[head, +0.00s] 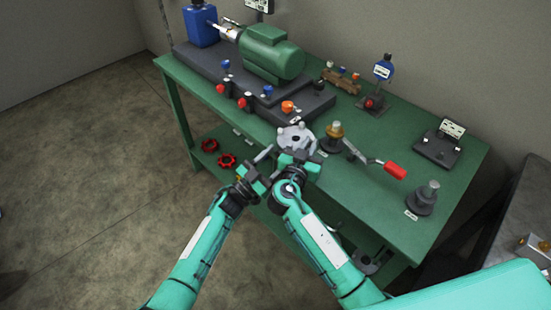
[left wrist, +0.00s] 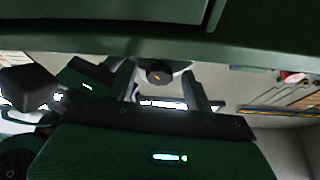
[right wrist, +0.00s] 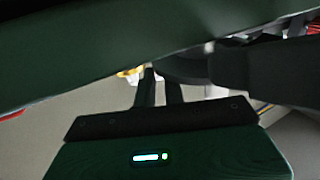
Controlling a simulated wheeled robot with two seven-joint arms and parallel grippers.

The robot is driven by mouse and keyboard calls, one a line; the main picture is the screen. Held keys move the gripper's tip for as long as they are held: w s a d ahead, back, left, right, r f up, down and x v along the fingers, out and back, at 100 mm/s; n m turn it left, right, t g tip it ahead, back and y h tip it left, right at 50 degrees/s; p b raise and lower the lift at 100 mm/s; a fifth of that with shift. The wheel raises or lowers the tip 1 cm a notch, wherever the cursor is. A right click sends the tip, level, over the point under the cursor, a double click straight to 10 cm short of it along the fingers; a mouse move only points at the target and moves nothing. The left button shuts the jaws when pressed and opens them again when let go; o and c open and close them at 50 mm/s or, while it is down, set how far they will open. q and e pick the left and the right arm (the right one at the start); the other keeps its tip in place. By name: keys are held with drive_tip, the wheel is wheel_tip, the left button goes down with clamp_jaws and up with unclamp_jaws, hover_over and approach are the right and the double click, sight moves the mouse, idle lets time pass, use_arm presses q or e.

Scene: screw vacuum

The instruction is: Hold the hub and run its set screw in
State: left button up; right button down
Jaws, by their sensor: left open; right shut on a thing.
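The hub (head: 294,136) is a silver-grey lobed piece at the front edge of the green bench. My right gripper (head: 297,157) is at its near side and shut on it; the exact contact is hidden. In the right wrist view its fingers (right wrist: 159,88) are close together below a dark rounded part. My left gripper (head: 266,157) is open, just left of the hub and beyond the bench edge. In the left wrist view, a dark knob (left wrist: 160,72), seemingly the set screw's head, shows between and beyond the open fingers (left wrist: 158,90).
A green motor (head: 272,54) on a dark base stands behind. A brass-topped stand (head: 335,133) and a red-handled crank (head: 394,169) are right of the hub. A grey stepped post (head: 424,195) stands at right. Red handwheels (head: 227,160) sit low at left.

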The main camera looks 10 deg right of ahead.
use_arm(q)
drive_tip(key=v, duration=1.1)
drive_tip(key=shift+a+f, duration=0.2)
drive_tip(key=shift+a, duration=0.1)
drive_tip(key=shift+s+a, duration=0.1)
drive_tip(key=shift+s, duration=0.15)
drive_tip(key=x, duration=1.1)
drive_tip(key=shift+d+r, duration=0.2)
drive_tip(key=shift+r, duration=0.1)
drive_tip(key=shift+w, duration=0.1)
